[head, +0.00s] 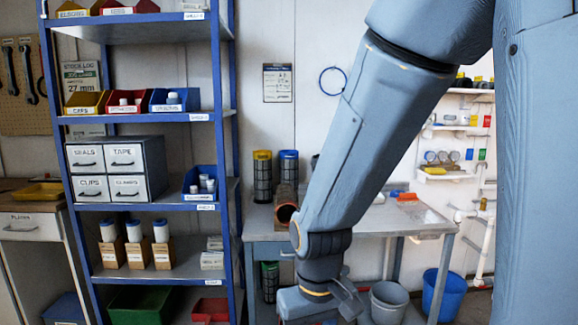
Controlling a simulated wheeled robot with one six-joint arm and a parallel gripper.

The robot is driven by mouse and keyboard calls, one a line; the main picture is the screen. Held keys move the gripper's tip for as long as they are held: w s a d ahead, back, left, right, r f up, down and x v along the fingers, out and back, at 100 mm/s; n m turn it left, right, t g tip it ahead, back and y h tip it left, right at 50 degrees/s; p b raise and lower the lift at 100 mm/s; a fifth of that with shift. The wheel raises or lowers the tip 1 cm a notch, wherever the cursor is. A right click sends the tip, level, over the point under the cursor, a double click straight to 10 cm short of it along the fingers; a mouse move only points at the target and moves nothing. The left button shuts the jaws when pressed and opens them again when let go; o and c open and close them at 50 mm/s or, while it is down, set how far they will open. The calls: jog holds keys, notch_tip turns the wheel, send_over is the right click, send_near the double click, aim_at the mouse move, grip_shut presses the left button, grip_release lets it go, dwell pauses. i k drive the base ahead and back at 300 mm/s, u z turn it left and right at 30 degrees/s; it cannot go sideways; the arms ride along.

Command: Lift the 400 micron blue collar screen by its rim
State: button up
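A dark cylindrical screen with a blue collar (288,174) stands upright at the back left of the workbench. A similar screen with a yellow collar (262,176) stands just left of it. The lower part of the blue-collared screen is partly hidden by a brown pipe piece in front. No micron marking is legible. My arm comes down from the upper right, and its wrist links are at the bottom edge, in front of and below the bench top. My gripper's fingers are not visible.
The grey workbench (410,216) holds a brown pipe piece (286,206) near the screens. A green-collared screen (270,282) is below. A blue shelf rack (150,198) stands close left. A grey bucket (389,297) and a blue bucket (446,290) are at lower right.

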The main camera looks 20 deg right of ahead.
aim_at(288, 158)
jog(key=z, duration=0.05)
jog(key=k, duration=0.6)
jog(key=z, duration=0.65)
jog(key=i, duration=1.95)
jog(key=u, duration=0.65)
